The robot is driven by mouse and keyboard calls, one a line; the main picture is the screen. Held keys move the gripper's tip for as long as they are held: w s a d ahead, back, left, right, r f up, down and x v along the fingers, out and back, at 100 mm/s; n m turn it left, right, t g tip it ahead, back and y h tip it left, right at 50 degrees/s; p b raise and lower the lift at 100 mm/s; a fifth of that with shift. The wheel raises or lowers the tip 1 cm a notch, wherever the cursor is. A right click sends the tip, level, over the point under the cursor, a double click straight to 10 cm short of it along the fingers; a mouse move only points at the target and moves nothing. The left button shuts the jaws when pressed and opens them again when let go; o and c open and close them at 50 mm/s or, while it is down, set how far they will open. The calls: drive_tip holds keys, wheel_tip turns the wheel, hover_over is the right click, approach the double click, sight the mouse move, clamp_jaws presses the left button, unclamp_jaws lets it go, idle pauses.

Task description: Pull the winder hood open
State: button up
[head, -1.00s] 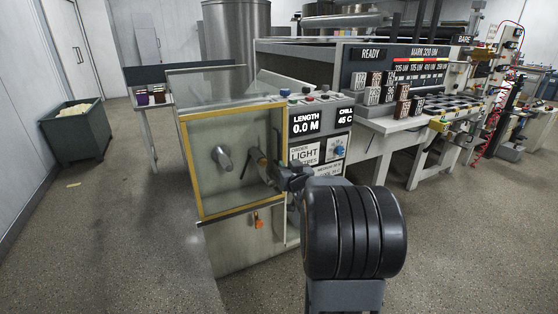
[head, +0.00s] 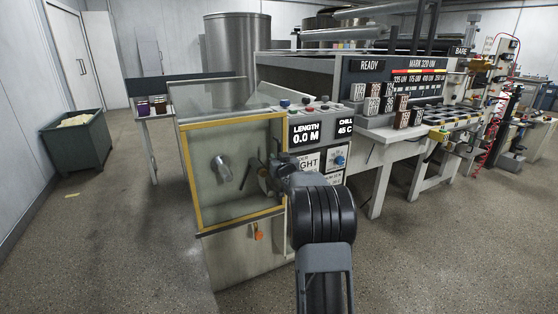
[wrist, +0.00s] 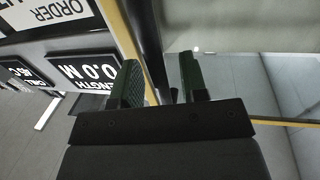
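The winder hood (head: 210,150) is a clear panel in a yellow frame on the front of the winder cabinet, and it looks closed. A dark bar, apparently the hood handle (wrist: 148,40), runs beside the yellow frame edge in the wrist view. My gripper (head: 265,172) is at the hood's right edge in the head view, partly hidden by my own arm. In the wrist view my gripper (wrist: 160,85) has its two green-padded fingers apart. The bar passes between them, nearer the left finger, with a gap on its right. Contact cannot be told.
The control panel with the LENGTH display (head: 306,132) stands just right of the hood. An orange tag (head: 258,235) hangs below the hood. A grey bin (head: 85,145) stands at the far left.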

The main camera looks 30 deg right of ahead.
drive_tip(key=shift+w, duration=0.1)
clamp_jaws()
idle(0.4)
